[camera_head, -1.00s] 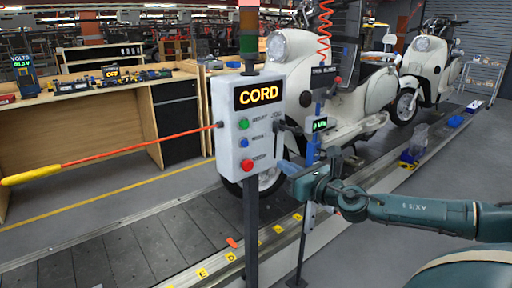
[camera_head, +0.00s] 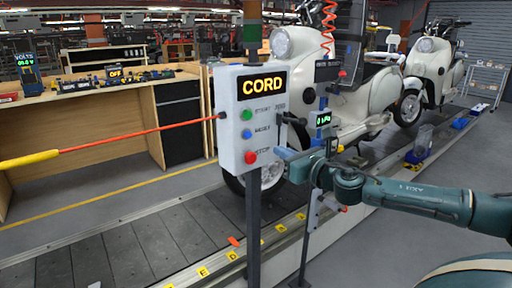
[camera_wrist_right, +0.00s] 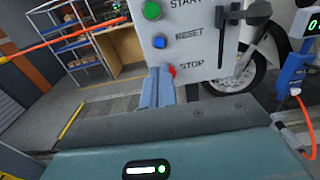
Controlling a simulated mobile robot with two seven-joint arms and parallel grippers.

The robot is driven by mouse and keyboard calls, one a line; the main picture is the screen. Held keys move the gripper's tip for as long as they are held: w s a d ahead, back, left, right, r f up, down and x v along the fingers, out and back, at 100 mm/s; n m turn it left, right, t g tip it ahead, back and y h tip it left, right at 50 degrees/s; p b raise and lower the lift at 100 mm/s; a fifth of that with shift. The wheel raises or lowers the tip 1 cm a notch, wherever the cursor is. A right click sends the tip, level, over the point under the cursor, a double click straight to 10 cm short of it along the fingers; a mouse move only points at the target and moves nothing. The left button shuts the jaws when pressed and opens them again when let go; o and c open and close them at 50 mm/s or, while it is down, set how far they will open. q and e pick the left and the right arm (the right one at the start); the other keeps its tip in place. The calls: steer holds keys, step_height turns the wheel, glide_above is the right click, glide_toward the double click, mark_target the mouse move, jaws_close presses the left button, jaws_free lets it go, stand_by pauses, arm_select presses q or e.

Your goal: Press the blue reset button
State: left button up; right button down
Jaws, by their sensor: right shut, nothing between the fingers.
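The blue reset button (camera_head: 246,134) is on the front of a pale control box, between a green start button (camera_head: 247,115) and a red stop button (camera_head: 251,157). In the right wrist view the blue button (camera_wrist_right: 159,42) is fully visible, just above my fingertips. My right gripper (camera_head: 281,154) is shut and empty, in front of the box's lower right side. Its blue fingers (camera_wrist_right: 157,76) partly cover the red button in the wrist view. I see no contact with the blue button. My left gripper is not in view.
The control box (camera_head: 228,90) reads CORD and stands on a dark post. A red cord (camera_head: 140,133) with a yellow end runs left from it. A black lever (camera_head: 296,121) and a small gauge (camera_head: 322,120) are at its right. Scooters (camera_head: 350,100) stand on the conveyor behind.

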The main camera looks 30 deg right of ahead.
mark_target(249, 136)
steer(key=w+p, duration=0.1)
steer(key=w, duration=0.2)
steer(key=w+p, duration=0.2)
steer(key=w, duration=0.1)
steer(key=w+p, duration=0.1)
steer(key=w, duration=0.3)
steer(key=shift+a+r+p, duration=0.15)
steer(key=shift+a+p, duration=0.2)
steer(key=shift+a, duration=0.05)
steer(key=shift+w, duration=0.7)
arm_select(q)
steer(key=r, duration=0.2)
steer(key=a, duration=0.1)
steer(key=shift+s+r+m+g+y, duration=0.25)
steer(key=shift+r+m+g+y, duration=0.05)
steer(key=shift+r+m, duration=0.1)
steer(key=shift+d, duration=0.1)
